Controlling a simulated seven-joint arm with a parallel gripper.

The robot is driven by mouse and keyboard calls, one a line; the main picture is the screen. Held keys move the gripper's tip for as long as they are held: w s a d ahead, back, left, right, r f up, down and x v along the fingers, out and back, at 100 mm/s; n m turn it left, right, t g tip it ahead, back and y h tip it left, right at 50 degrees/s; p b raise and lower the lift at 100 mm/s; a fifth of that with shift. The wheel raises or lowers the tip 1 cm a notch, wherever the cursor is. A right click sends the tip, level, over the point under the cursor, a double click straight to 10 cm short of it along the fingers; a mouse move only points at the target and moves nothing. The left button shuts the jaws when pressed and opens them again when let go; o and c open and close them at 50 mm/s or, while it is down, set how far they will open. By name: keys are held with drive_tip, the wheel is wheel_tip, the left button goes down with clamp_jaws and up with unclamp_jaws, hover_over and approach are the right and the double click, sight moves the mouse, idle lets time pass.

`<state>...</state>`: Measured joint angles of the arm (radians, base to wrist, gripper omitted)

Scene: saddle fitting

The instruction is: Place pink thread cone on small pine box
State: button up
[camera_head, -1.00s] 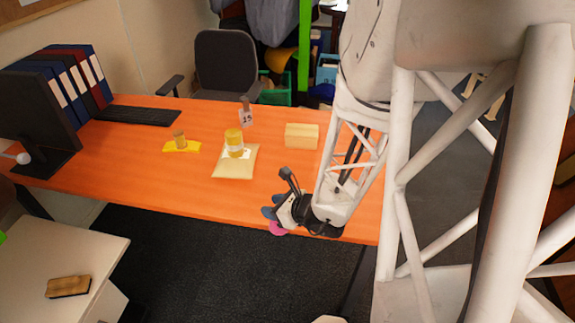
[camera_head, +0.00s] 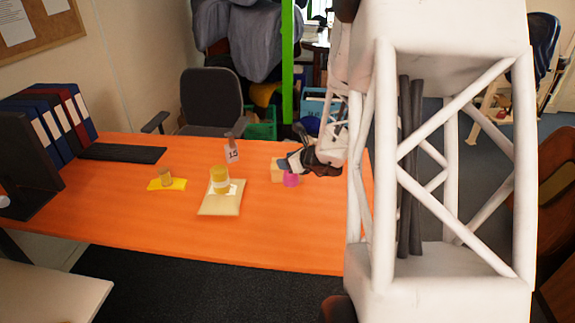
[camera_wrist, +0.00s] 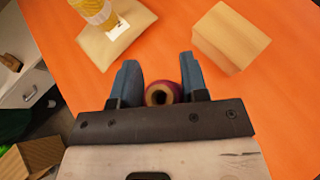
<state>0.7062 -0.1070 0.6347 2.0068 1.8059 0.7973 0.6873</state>
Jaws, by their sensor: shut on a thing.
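The pink thread cone (camera_head: 291,180) is held in my gripper (camera_head: 288,168), near the right end of the orange table. In the wrist view the cone (camera_wrist: 161,94) sits between the two blue fingers of my gripper (camera_wrist: 160,85), its round end with a dark hole facing the camera. The small pine box (camera_head: 277,172) is partly hidden behind my gripper and the cone in the head view. In the wrist view the whole box (camera_wrist: 230,38) shows ahead and right of the fingers, apart from the cone.
A small cork-coloured piece on a yellow cloth (camera_head: 166,184) lies farther left. A numbered card (camera_head: 232,154) stands behind. The table (camera_head: 290,238) front is clear.

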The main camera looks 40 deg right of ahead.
drive_tip(key=shift+w+d+r, duration=0.15)
drive_tip(key=shift+w+d, duration=0.15)
drive_tip(key=shift+d, duration=0.3)
drive_tip(key=shift+w+d+r, duration=0.15)
drive_tip(key=shift+w+d, duration=0.15)
drive_tip(key=shift+d, duration=0.25)
drive_tip(key=shift+w, duration=0.1)
drive_tip(key=w+d+f, duration=0.1)
drive_tip(key=w+d, duration=0.6)
drive_tip(key=w, duration=0.6)
drive_tip(key=shift+d+f, duration=0.2)
drive_tip(key=shift+d, duration=0.1)
drive_tip(key=shift+w+d+f, duration=0.15)
drive_tip(key=shift+f, duration=0.75)
drive_tip(key=shift+w+d+f, duration=0.1)
drive_tip(key=shift+w+f, duration=0.05)
drive_tip(key=shift+f, duration=0.75)
drive_tip(key=shift+f, duration=0.1)
drive_tip(key=o, duration=1.2)
